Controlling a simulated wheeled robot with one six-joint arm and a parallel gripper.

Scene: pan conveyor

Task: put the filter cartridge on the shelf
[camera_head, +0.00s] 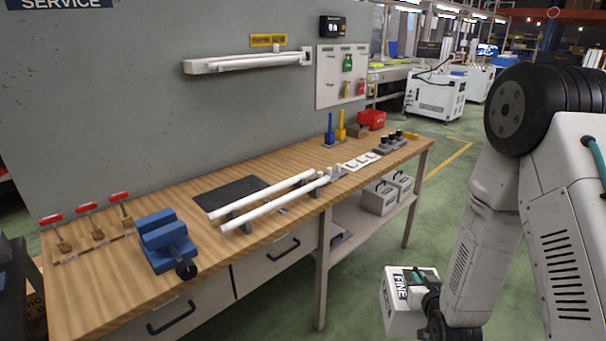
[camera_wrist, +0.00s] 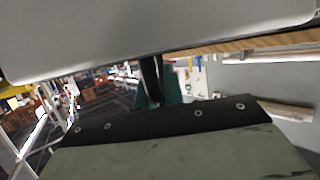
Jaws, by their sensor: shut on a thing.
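The filter cartridge appears to be the white box (camera_head: 398,314) marked "FINE", at the lower middle right of the head view. My gripper (camera_head: 426,283) is shut on its top, and the box hangs in front of the bench, apart from it. The lower shelf (camera_head: 346,228) runs under the right part of the bench. Two grey boxes with dark handles (camera_head: 379,198) stand at its right part.
The wooden bench (camera_head: 150,286) carries a blue vise (camera_head: 166,240), white tubes on supports (camera_head: 270,203), red-handled clamps (camera_head: 88,207) and a red bin (camera_head: 371,119). A bench leg (camera_head: 322,270) stands left of the held box. Green floor is open right of the bench.

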